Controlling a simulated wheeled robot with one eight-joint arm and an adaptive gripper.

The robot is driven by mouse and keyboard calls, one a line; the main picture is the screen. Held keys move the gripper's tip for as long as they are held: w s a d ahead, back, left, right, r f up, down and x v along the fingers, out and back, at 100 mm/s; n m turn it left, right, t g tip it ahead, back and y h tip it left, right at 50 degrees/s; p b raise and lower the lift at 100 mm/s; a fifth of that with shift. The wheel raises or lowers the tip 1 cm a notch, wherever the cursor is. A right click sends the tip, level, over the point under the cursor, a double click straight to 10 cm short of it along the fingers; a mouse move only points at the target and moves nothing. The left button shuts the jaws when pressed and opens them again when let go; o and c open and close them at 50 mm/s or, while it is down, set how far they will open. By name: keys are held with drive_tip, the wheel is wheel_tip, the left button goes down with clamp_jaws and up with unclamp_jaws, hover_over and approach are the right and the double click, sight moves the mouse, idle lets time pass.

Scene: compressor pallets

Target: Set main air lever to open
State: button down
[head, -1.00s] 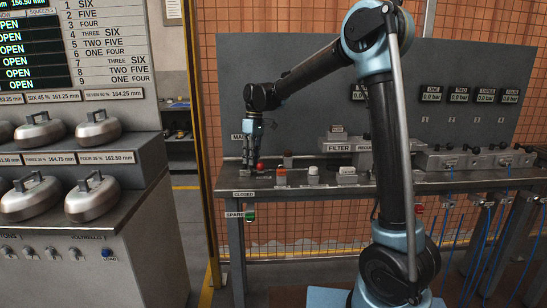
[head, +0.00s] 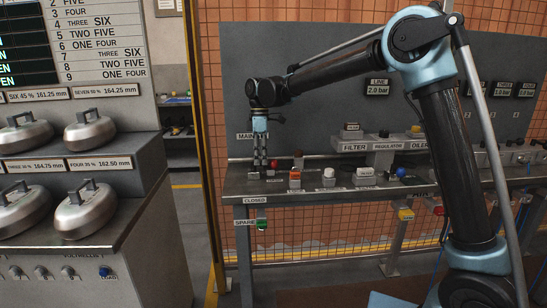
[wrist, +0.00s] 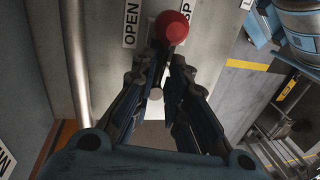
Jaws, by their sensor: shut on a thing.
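The main air lever's red ball knob (wrist: 172,26) shows in the wrist view, beside a white OPEN label (wrist: 131,22). In the head view, a small red part (head: 273,164) shows just right of my fingertips. My gripper (head: 261,168) points down at the left end of the bench, under a partly hidden MAIN label (head: 245,136). In the wrist view, the fingers of my gripper (wrist: 160,72) are close together around the lever just below the knob. The fingers hide most of the lever's shaft. A CLOSED label (head: 255,200) is on the bench's front edge.
The bench (head: 340,192) carries an orange button (head: 295,180), white buttons (head: 328,178) and a blue knob (head: 401,172) to the right. The LINE display (head: 377,87) reads 2.0 bar. A cabinet with stones (head: 86,205) stands at left. A yellow post (head: 203,150) separates them.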

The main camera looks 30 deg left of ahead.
drive_tip(key=shift+w+a, duration=0.1)
drive_tip(key=shift+a, duration=0.05)
idle(0.4)
drive_tip(key=c, duration=1.7)
unclamp_jaws()
wheel_tip(320, 180, up, 12)
drive_tip(key=w+a, duration=0.1)
drive_tip(key=w, duration=0.1)
drive_tip(key=shift+f, duration=0.15)
drive_tip(key=shift+w, duration=0.1)
